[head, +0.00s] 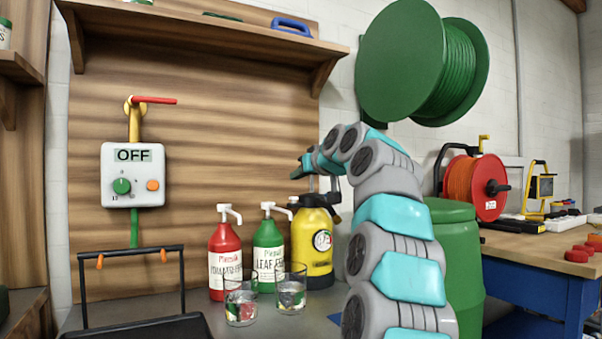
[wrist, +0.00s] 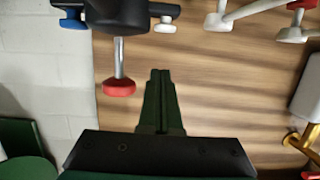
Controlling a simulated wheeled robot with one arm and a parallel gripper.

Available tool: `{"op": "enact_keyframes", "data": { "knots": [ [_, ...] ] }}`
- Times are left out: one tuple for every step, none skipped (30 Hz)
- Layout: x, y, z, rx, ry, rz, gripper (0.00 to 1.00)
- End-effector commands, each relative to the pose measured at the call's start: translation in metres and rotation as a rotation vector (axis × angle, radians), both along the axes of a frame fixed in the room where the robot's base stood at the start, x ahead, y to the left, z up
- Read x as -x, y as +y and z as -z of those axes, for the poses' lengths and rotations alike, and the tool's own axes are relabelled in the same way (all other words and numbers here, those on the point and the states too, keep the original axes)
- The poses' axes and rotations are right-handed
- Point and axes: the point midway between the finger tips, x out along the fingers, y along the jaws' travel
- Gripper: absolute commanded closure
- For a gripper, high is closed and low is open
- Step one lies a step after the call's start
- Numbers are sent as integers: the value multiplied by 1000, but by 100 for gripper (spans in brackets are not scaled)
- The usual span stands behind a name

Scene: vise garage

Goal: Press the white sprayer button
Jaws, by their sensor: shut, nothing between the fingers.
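In the wrist view, which looks upside down, the black top (wrist: 115,12) is at the upper edge. It carries the white button (wrist: 164,25), a blue knob (wrist: 72,22) and a metal rod with a red end (wrist: 118,88). My gripper (wrist: 161,72) has dark green fingers, shut and empty. The fingertips point toward the white button, apart from it in the picture.
Red (head: 225,255) and green (head: 268,250) pump bottles stand left of the sprayer. Two clear glasses (head: 240,305) (head: 291,290) stand in front. A green barrel (head: 455,255) is at the right. A white OFF box (head: 133,175) hangs on the wooden wall.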

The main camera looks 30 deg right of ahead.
Motion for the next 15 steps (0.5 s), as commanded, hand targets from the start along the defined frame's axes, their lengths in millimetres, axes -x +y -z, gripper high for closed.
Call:
{"op": "enact_keyframes", "data": {
  "knots": [
    [0,0,3,-1,1,-1,100],
    [0,0,5,-1,2,-1,100],
    [0,0,8,-1,4,-1,100],
    [-1,0,10,-1,6,-2,100],
    [-1,0,11,0,6,-2,100],
    [0,0,13,0,6,-2,100],
    [0,0,15,0,6,-2,100],
    [0,1,17,0,6,-1,100],
    [0,1,19,-1,6,-1,100],
    [0,0,21,-1,5,-1,100],
    [1,0,23,-1,4,-1,100],
    [1,0,25,0,4,-1,100],
    [1,0,27,1,4,-1,100],
    [1,1,29,0,5,-2,100],
    [0,1,32,0,6,-2,100]
  ]
}}
